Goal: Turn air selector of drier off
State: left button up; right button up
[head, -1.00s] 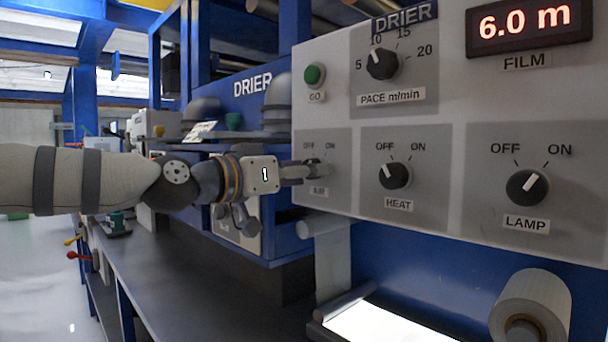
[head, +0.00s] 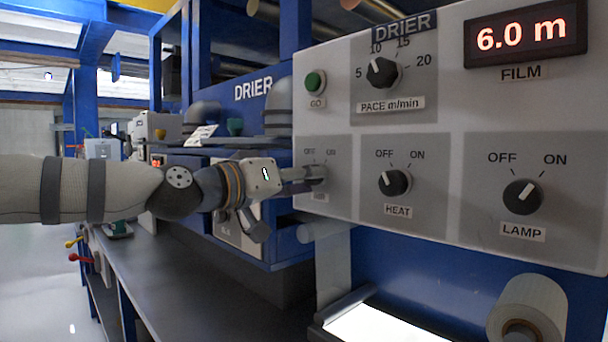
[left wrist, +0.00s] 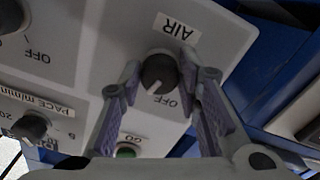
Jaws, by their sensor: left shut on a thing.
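The air selector (left wrist: 158,74) is a dark round knob with a white pointer line, on the grey drier panel beside its AIR label (left wrist: 175,27). In the left wrist view its pointer aims down and slightly left, to the left of the word OFF (left wrist: 171,101). The ON mark is hidden there. My left gripper (left wrist: 159,70) is shut on this knob, one purple-grey finger on each side. In the head view the gripper (head: 311,174) reaches the air selector (head: 319,173) from the left and partly covers it and its label. My right gripper is not in view.
To the right on the panel (head: 450,110) are the HEAT knob (head: 394,182), pointing toward OFF, and the LAMP knob (head: 522,196), pointing toward ON. The PACE knob (head: 382,72) and green GO button (head: 314,82) are above. A white roll (head: 531,306) sits below.

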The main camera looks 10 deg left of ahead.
pick_arm(q)
jog(key=n+p, duration=0.1)
jog(key=n, duration=0.7)
jog(key=shift+d+r+n, duration=0.1)
jog(key=shift+n, duration=0.2)
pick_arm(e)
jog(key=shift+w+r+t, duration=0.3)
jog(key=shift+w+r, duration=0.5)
pick_arm(q)
jog(key=shift+n, duration=0.3)
jog(key=o, duration=1.1)
jog(key=shift+o, duration=0.2)
jog(key=v, duration=1.2)
